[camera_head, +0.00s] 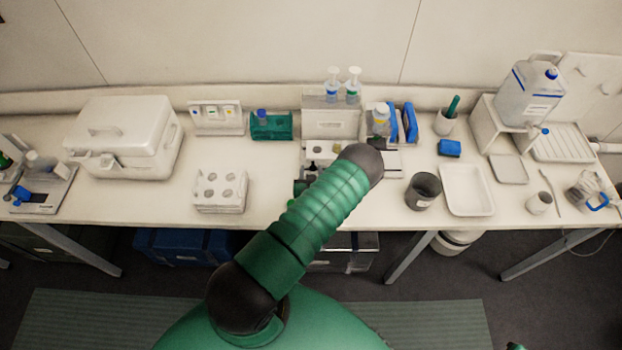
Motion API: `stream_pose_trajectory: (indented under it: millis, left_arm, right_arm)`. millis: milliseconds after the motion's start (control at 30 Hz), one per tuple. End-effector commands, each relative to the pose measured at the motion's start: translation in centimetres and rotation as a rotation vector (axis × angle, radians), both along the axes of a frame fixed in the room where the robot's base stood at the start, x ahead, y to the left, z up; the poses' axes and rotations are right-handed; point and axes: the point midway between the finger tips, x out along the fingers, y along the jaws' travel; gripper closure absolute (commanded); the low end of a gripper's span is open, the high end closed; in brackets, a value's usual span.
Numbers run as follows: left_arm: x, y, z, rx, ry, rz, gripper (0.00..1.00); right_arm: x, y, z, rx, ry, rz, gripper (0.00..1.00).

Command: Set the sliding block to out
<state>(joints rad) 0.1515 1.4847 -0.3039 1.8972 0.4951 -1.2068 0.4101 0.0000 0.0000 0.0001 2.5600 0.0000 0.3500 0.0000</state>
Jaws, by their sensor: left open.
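My left arm reaches up across the middle of the head view. My left gripper (378,143) is a small dark shape just beyond the dark joint at the arm's end, above a low white device (388,159) on the bench. It is open, and nothing shows in it. I cannot pick out the sliding block for certain. It may be part of this white device, which my arm largely covers, so its setting cannot be read.
A white box with round wells (220,190) and a large lidded white box (124,140) stand left. A dark cup (423,191) and a shallow white tray (466,190) stand right of my arm.

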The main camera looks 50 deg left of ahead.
Motion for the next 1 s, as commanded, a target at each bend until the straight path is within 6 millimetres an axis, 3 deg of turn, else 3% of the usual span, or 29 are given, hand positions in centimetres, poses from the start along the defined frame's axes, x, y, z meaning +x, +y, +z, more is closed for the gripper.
stream_pose_trajectory:
  millis: [400, 600, 1000]
  left_arm:
    - [-6.7, -7.6, 3.7, -0.003, 0.002, -0.001, 0.56]
    - [-9.1, -10.5, 5.5, -0.003, -0.001, -0.001, 0.56]
    - [-9.9, -11.2, 6.2, -0.001, -0.001, 0.0, 0.56]
  right_arm:
    - [0.0, 0.0, -3.1, 0.0, 0.0, 0.0, 0.64]
    - [0.0, 0.0, -4.0, 0.0, 0.0, 0.0, 0.64]
    - [0.0, 0.0, -4.1, 0.0, 0.0, 0.0, 0.64]
